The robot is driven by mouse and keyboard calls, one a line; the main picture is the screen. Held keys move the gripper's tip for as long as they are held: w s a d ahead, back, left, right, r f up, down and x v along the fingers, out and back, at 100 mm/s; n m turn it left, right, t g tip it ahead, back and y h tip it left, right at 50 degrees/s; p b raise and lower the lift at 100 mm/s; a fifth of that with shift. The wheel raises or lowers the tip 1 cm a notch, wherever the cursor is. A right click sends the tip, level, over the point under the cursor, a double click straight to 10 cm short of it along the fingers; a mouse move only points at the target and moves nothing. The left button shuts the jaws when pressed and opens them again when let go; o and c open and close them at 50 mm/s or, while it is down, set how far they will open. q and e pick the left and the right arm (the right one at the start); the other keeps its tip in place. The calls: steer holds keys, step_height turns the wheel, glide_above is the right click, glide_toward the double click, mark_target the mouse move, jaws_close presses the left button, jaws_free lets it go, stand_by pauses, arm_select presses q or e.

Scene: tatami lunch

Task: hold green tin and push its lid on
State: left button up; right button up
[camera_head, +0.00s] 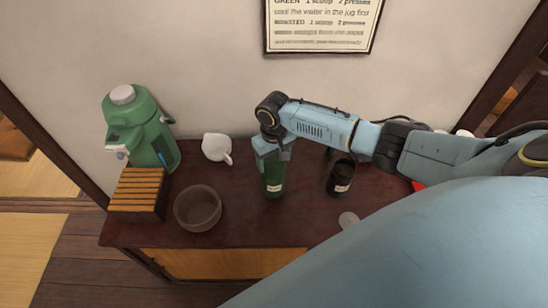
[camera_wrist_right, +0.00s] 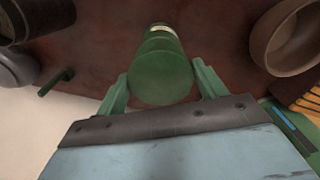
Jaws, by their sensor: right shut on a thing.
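The green tin (camera_head: 274,182) stands upright on the dark red-brown counter (camera_head: 240,215), with a pale label low on its side. My right gripper (camera_head: 271,150) comes down over it from above. In the right wrist view the tin (camera_wrist_right: 161,70) is between the two green fingers of the right gripper (camera_wrist_right: 160,92), which are shut on it. Its plain green top end faces the camera, and a seam shows around its upper part. I cannot tell how fully the lid is seated. My left gripper is not in view.
A dark tin (camera_head: 341,178) stands to the right, with a pale disc (camera_head: 348,220) in front. A brown bowl (camera_head: 198,208), white jug (camera_head: 216,147), slatted wooden box (camera_head: 137,194) and green air pot (camera_head: 140,128) stand to the left. The front middle is clear.

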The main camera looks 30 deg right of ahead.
steer(key=shift+f, duration=0.25)
stand_by(0.3)
steer(key=o, duration=0.9)
steer(key=shift+o, duration=0.6)
steer(key=shift+r, duration=0.15)
step_height(320, 180, up, 8)
steer(key=p, duration=0.9)
jaws_close()
